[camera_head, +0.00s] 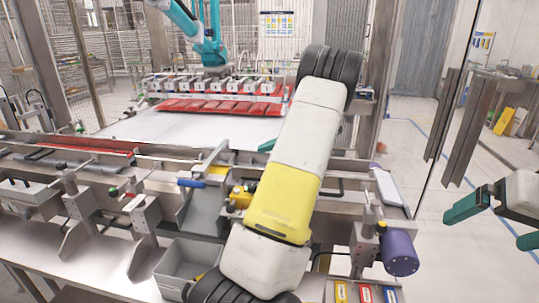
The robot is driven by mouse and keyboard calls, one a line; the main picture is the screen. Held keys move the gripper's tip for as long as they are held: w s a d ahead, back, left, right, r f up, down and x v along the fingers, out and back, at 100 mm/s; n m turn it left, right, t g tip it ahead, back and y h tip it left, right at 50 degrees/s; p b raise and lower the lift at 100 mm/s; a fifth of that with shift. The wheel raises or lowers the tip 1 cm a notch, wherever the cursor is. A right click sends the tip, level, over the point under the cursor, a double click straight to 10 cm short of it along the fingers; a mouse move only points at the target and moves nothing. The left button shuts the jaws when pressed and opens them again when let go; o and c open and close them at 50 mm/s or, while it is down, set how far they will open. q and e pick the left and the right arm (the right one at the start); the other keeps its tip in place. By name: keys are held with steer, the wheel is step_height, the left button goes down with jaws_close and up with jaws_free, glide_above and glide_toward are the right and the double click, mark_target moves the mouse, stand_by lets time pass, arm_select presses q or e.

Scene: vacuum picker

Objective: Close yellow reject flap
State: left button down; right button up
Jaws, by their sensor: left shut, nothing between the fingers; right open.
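A narrow yellow strip (213,157), which looks like the edge of the reject flap, stands tilted up above a grey chute (206,207) on the machine's front rail. A blue handle (192,183) sits at its lower end. My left arm crosses the middle of the view and hides what lies right of the chute. Only a teal bit of my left gripper (267,145) shows beside the arm, right of the strip and apart from it; it is shut and empty. My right gripper (490,220) is open and empty at the far right, away from the machine.
A grey bin (185,265) stands below the chute. A yellow fitting (240,196) sits right of the chute. A purple cylinder (399,253) juts out at the right. A teal robot arm (205,45) holds a picker above red packs (215,106).

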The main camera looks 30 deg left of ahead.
mark_target(244, 154)
arm_select(q)
steer(key=x, duration=1)
steer(key=shift+r+n, duration=0.3)
steer(key=shift+r, duration=0.1)
steer(key=shift+s+r+n+t+y, duration=0.15)
steer(key=shift+r+n+t+y, duration=0.3)
steer(key=shift+r+t, duration=0.3)
steer(key=shift+s+d+r+n+t+y, duration=0.1)
steer(key=shift+s+r+n+t+y, duration=0.15)
steer(key=shift+r+n, duration=0.25)
steer(key=shift+d+r+n+t+y, duration=0.1)
steer(key=shift+r+n+t, duration=0.25)
steer(key=shift+r, duration=0.2)
steer(key=s+d+r+n+t+y, duration=0.2)
steer(key=s+r+n, duration=0.2)
steer(key=s, duration=0.3)
steer(key=shift+r, duration=0.75)
steer(key=shift+s, duration=0.1)
